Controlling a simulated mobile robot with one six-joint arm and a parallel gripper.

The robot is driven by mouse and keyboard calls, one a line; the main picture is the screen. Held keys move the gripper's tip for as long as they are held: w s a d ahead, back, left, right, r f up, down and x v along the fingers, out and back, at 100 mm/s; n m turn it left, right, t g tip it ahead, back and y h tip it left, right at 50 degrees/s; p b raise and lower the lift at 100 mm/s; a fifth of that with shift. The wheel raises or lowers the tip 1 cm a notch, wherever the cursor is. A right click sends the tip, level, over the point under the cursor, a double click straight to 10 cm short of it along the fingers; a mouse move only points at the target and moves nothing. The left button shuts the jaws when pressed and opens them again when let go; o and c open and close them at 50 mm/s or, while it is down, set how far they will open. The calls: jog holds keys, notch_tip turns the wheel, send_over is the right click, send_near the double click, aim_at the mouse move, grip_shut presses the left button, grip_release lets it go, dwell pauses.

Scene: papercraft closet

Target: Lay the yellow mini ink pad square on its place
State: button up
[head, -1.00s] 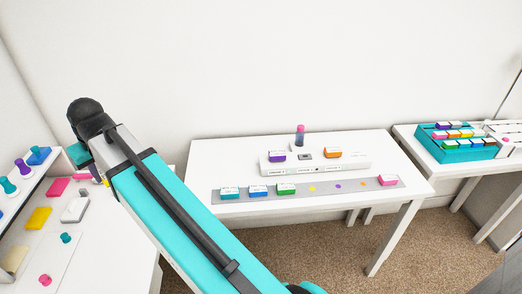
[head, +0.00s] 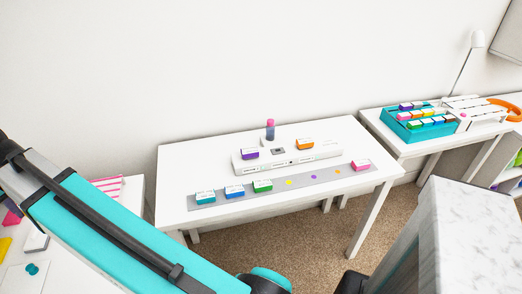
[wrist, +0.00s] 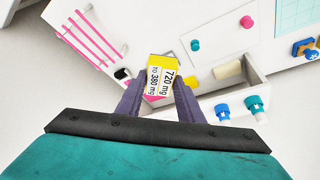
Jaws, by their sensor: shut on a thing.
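My gripper (wrist: 160,100) is shut on the yellow mini ink pad (wrist: 158,68), a small yellow block with a white printed label, in the wrist view. The pad sits slightly tilted between the fingertips, above a table with other craft items. In the head view my gripper and the pad are outside the picture at the left. The grey strip (head: 218,201) on the middle white table carries teal, blue and green pads at the left and a pink pad (head: 361,165) at the right. Between them are yellow (head: 289,182), purple and orange dots on bare strip.
A teal tray (head: 390,125) of pads stands on the right table. A marble-topped unit (head: 460,230) is at the front right.

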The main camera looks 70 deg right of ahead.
jog(key=shift+d, duration=0.1)
jog(key=s+d+f+m+g+h, duration=0.15)
jog(key=s+d+m, duration=0.3)
jog(key=d, duration=0.75)
jog(key=s+d+f+m+h, duration=0.15)
jog(key=s+d+m, duration=0.35)
jog(key=d, duration=0.6)
jog(key=s+d+f+m+g+h, duration=0.15)
jog(key=s+d+m, duration=0.25)
jog(key=s+d, duration=0.55)
jog(key=s+d+f+m+g, duration=0.1)
jog(key=s+d+m, duration=0.4)
jog(key=s, duration=0.5)
jog(key=s+d+f+m+g+y, duration=0.1)
jog(key=s+d+m, duration=0.3)
jog(key=s+d, duration=0.4)
jog(key=s+d+f+m+g, duration=0.2)
jog(key=s+d+m, duration=0.3)
jog(key=s, duration=0.9)
jog(key=shift+d+f+m+g+y+b, duration=0.35)
jog(key=shift+d+f+g+b, duration=0.1)
jog(key=shift+d, duration=0.6)
jog(key=shift+w+d, duration=0.1)
jog(key=shift+w, duration=0.05)
